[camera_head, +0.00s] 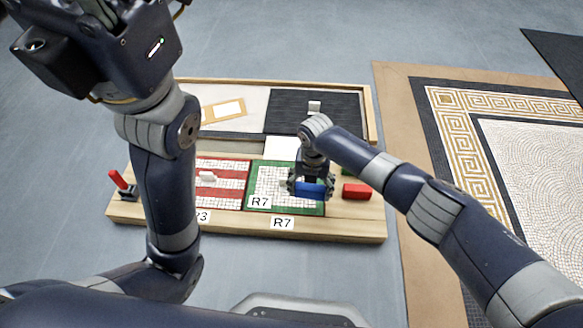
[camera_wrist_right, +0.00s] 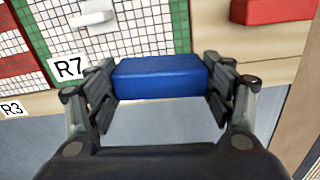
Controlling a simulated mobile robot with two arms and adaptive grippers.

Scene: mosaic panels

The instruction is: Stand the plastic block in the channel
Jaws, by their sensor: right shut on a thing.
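My right gripper (camera_head: 311,183) is shut on a blue block (camera_wrist_right: 160,78), one finger at each end of it. The block lies lengthwise across the jaws; it also shows in the head view (camera_head: 311,191). It is held over the front right part of the wooden board (camera_head: 345,226), beside the green-bordered R7 panel (camera_head: 262,178). I cannot tell which part of the board is the channel; my right arm and gripper hide some of that area.
A red block (camera_head: 356,191) lies just right of the blue one. A white piece (camera_head: 207,177) lies on the red-striped panel (camera_head: 225,197). A red-handled tool (camera_head: 117,179) stands at the board's left end. A framed tray (camera_head: 369,115) lies behind. Floor in front is clear.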

